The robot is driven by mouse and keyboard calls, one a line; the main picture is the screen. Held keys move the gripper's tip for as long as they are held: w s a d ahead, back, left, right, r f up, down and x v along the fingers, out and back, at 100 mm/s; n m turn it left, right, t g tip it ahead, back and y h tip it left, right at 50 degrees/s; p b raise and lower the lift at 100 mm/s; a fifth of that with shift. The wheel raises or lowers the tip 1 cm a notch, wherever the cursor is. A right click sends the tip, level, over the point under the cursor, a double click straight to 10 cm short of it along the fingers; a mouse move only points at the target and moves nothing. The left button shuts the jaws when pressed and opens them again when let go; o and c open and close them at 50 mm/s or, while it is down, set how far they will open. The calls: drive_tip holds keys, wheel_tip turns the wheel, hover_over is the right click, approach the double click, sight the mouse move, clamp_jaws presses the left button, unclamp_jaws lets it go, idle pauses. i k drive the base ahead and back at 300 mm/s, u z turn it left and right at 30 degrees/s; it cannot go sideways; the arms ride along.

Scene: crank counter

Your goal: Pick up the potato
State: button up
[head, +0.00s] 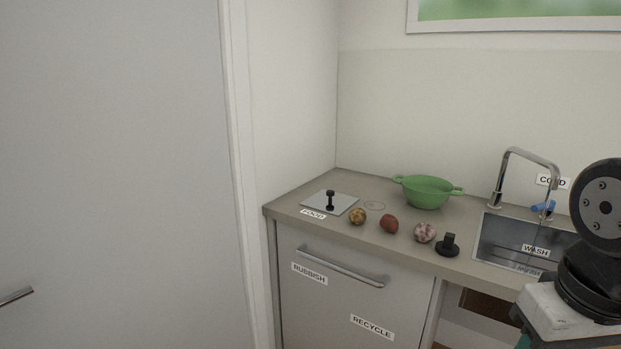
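Three small round items lie in a row near the front edge of the counter. The left one is yellow-brown with darker patches and looks most like the potato (357,216). Beside it is a reddish round item (389,223), then a mottled pink and whitish one (425,232). They are too small to identify for sure. Part of my arm shows at the right edge. My gripper is not in view.
A green colander (427,191) stands behind the row. A metal plate with a black knob (329,202), labelled FOOD, is at left. A black knobbed object (448,245) sits right of the row, before the sink (510,243) and tap (513,172). Cabinet doors are below.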

sight(357, 216)
drive_tip(key=z, duration=0.3)
drive_tip(key=i, duration=1.25)
drive_tip(key=u, duration=0.25)
